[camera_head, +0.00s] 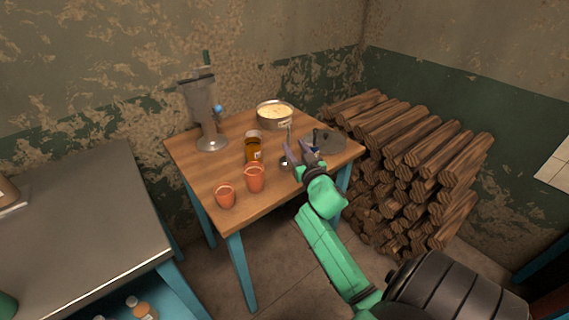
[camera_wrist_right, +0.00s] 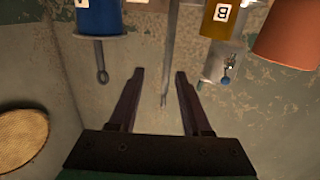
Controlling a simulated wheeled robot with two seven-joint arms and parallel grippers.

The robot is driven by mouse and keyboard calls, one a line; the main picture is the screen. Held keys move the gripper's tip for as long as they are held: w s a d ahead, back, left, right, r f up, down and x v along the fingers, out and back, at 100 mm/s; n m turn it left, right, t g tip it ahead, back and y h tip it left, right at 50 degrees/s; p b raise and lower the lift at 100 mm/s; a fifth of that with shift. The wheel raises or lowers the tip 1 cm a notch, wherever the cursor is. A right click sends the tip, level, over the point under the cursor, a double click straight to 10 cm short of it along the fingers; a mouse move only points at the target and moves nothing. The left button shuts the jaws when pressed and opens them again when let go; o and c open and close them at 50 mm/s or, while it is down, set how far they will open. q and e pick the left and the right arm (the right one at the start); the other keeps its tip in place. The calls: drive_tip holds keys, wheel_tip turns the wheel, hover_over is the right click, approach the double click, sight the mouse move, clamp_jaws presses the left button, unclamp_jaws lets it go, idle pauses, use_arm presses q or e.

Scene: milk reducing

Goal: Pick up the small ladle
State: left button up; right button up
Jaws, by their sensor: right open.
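The small ladle (camera_head: 286,161) stands on the wooden table with its thin handle pointing up. In the right wrist view, which looks upside down, a thin grey rod (camera_wrist_right: 168,45), seemingly its handle, runs between my fingertips. My right gripper (camera_head: 299,151) is open beside the handle in the head view. In the wrist view the open jaws (camera_wrist_right: 160,72) have a gap on both sides of the rod. I cannot tell how deep the rod lies between the fingers. The ladle's bowl is partly hidden by the gripper. My left gripper is not in view.
An amber jar (camera_head: 254,149) and orange cups (camera_head: 254,180) stand left of the gripper. A small blue container (camera_wrist_right: 98,20) is close by. A pot (camera_head: 274,116), a grey disc (camera_head: 330,140) and a metal device (camera_head: 204,112) share the table. Stacked logs (camera_head: 420,165) lie right.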

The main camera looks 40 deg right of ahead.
drive_tip(key=x, duration=0.6)
drive_tip(key=shift+w+a+r+p, duration=0.2)
drive_tip(key=shift+w+a+p, duration=0.1)
drive_tip(key=shift+w+f, duration=0.1)
drive_tip(key=shift+w, duration=0.05)
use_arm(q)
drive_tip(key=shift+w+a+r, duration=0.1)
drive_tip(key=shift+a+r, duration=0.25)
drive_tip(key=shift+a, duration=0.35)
use_arm(e)
clamp_jaws()
